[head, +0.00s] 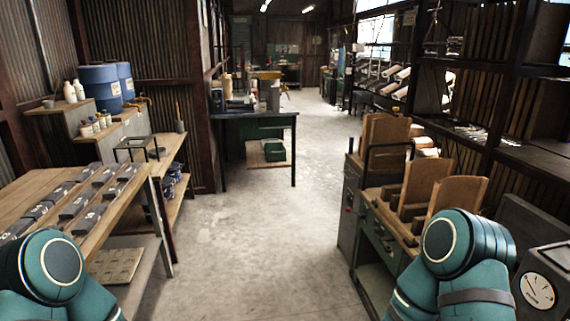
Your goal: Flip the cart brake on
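A green cart or bench (377,232) stands at the right with a wooden top. Upright wooden boards (428,185) stand on it, and a dark bar handle (388,146) rises at its far end. A small red spot (349,210) shows on its left side, too small to make out. I cannot pick out a brake for certain. My left and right arms show only as teal links at the lower left and lower right. Neither gripper is in view. My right arm hides the near part of the cart.
A wooden table (118,212) with rows of dark blocks (75,203) is at the left. A dark workbench (254,119) stands farther back. A pressure gauge (538,291) is at the lower right. The concrete floor (245,240) between is clear.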

